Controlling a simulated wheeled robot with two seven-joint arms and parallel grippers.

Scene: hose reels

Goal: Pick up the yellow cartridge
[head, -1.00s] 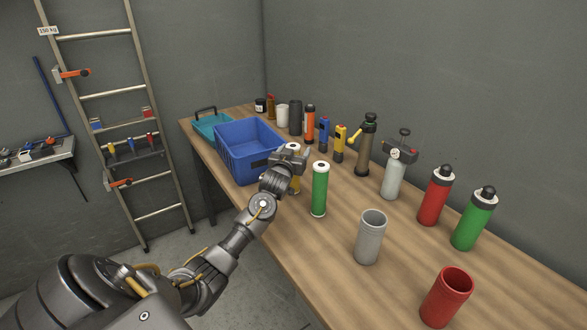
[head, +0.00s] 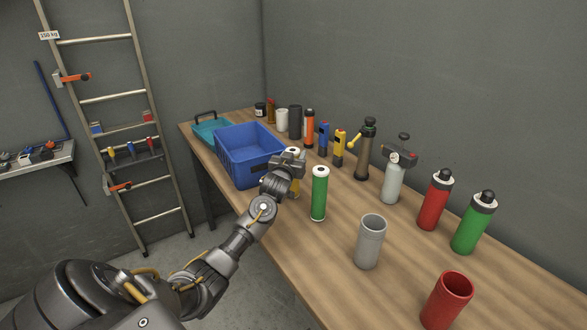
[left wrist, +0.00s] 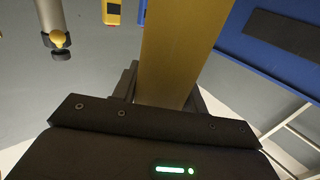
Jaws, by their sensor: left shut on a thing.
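The yellow cartridge (head: 296,186) stands upright at the table's left edge, beside the blue crate. It has a white top and is partly hidden behind my left gripper. In the left wrist view the yellow cartridge (left wrist: 178,55) rises between the fingers. My left gripper (head: 291,165) is shut on it, around its upper part. I cannot tell whether its base touches the table. My right gripper is not in view.
A green cartridge (head: 319,194) stands close to the right of the held one. The blue crate (head: 245,165) is just behind it. A grey cup (head: 370,243) and a red cup (head: 447,300) stand nearer. Several bottles and tools line the wall side.

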